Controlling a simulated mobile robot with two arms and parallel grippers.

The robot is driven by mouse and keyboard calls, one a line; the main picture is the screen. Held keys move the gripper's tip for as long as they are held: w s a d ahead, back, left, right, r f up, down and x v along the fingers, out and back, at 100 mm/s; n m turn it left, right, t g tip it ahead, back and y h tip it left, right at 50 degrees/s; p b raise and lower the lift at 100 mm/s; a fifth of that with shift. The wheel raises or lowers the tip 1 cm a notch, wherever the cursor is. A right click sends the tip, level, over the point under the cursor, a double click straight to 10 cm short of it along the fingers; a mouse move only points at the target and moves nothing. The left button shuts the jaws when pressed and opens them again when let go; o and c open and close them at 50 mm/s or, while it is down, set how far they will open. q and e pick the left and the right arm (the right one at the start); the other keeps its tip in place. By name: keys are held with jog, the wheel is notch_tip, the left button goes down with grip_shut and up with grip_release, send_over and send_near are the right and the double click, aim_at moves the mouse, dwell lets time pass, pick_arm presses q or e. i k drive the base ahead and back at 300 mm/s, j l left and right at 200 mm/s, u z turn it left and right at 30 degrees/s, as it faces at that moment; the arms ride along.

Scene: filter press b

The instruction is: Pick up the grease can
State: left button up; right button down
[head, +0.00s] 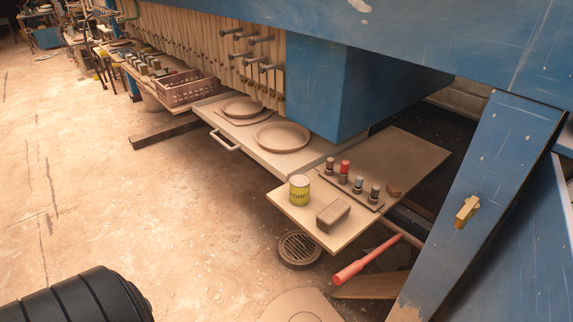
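The grease can (299,191) is a small upright can with a yellow-green label, dark lettering and a pale top. It stands near the left edge of a low beige shelf board (341,239), in the right half of the head view. A brown block (333,216) lies just in front of it, to the right. Neither of my grippers shows in this view, and nothing is holding the can.
Behind the can, several small bottles (344,171) stand in a row on a tray. Round plates (282,137) lie on the neighbouring shelf, which has a handle (224,141). A blue beam (492,200) slants at right. A red tool (366,259) lies below. The left floor is open.

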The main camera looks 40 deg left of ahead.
aim_at(299, 183)
jog(key=u, duration=1.1)
